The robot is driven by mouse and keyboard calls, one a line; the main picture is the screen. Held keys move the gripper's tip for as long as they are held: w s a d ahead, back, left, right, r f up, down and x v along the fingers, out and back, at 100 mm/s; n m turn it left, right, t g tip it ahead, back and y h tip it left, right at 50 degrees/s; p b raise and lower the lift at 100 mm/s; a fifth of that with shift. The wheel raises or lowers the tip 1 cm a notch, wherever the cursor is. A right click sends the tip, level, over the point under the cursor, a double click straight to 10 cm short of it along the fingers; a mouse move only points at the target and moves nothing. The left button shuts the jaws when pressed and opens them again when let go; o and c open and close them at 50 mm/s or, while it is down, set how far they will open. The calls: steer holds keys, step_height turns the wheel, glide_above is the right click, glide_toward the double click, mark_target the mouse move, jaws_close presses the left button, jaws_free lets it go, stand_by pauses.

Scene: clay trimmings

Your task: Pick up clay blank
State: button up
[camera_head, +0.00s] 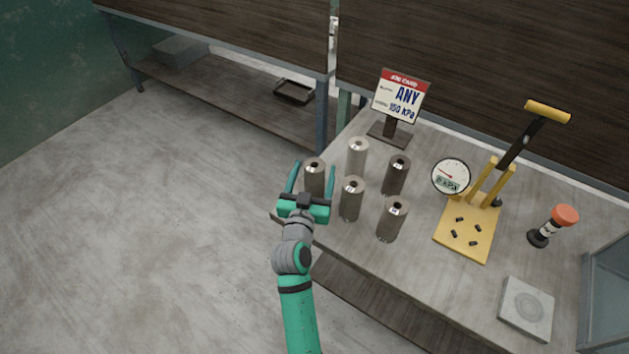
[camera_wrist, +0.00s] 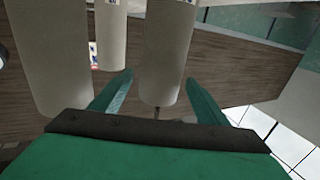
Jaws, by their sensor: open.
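Several upright metallic grey cylinders stand on the workbench, and none is labelled, so I cannot tell which are clay blanks. My gripper (camera_head: 314,166) is open at the bench's left edge. Its two green fingers lie on either side of the leftmost cylinder (camera_head: 314,180). In the wrist view, a pale cylinder (camera_wrist: 167,50) shows between the fingertips (camera_wrist: 158,78), with gaps on both sides. Another cylinder (camera_wrist: 50,55) is to its left. Other cylinders in the head view are the back one (camera_head: 357,158), front middle (camera_head: 351,200), back right (camera_head: 396,176) and front right (camera_head: 391,220).
A job card stand (camera_head: 400,98) reads ANY, 150 kPa. A yellow lever press (camera_head: 468,232) stands beside a gauge (camera_head: 451,176) showing 0 kPa. An orange-capped tool (camera_head: 562,216) and a square grey plate (camera_head: 526,308) are at the right. Open floor (camera_head: 150,230) lies left.

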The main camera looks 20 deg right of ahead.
mark_target(317, 158)
steer(key=x, duration=0.5)
steer(key=shift+r, duration=0.25)
steer(key=shift+r, duration=0.1)
jaws_close()
